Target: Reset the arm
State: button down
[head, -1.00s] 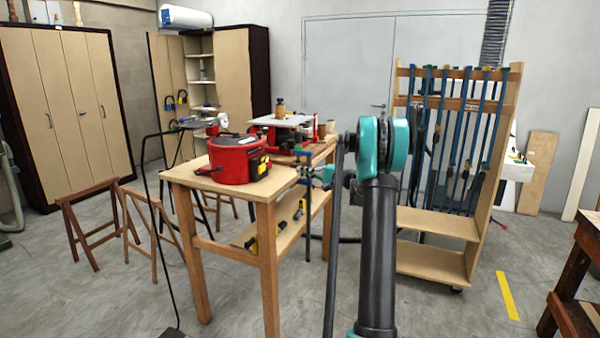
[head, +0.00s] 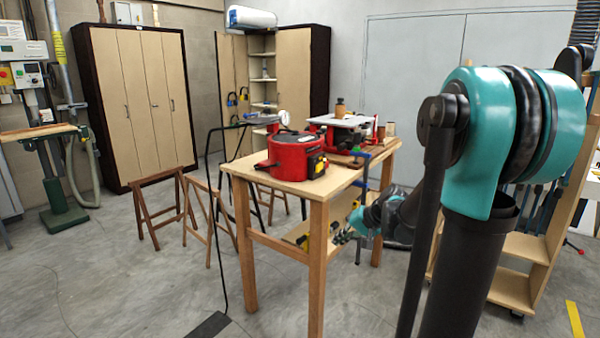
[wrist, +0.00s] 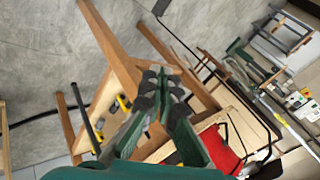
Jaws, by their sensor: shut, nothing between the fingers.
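My gripper (head: 343,237) shows small in the head view, beside the wooden workbench, low near its right side at about the lower shelf's height. My teal and black arm (head: 480,150) fills the right of that view. In the wrist view my gripper (wrist: 162,72) has its dark green fingers drawn together with nothing between them. Behind the fingers are the bench's legs and lower shelf, seen at a tilt.
The wooden workbench (head: 240,172) carries a red machine (head: 292,157) and a red tool with a white top (head: 342,122). Yellow tools lie on its lower shelf. Folding wooden trestles (head: 160,205) stand left. Cabinets (head: 140,100) line the back. Floor is clear in front.

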jog(key=s+d+f+n+h, duration=0.1)
jog(key=s+d+f+h, duration=0.1)
jog(key=s, duration=0.5)
jog(key=s+d+f+n+h, duration=0.1)
jog(key=s+d+f+h, duration=0.1)
jog(key=s+f, duration=0.2)
jog(key=s+d+f+n+g+h, duration=0.1)
jog(key=s+f, duration=0.3)
jog(key=s, duration=0.7)
jog(key=shift+d+h, duration=0.7)
jog(key=shift+d, duration=0.05)
jog(key=shift+r, duration=0.1)
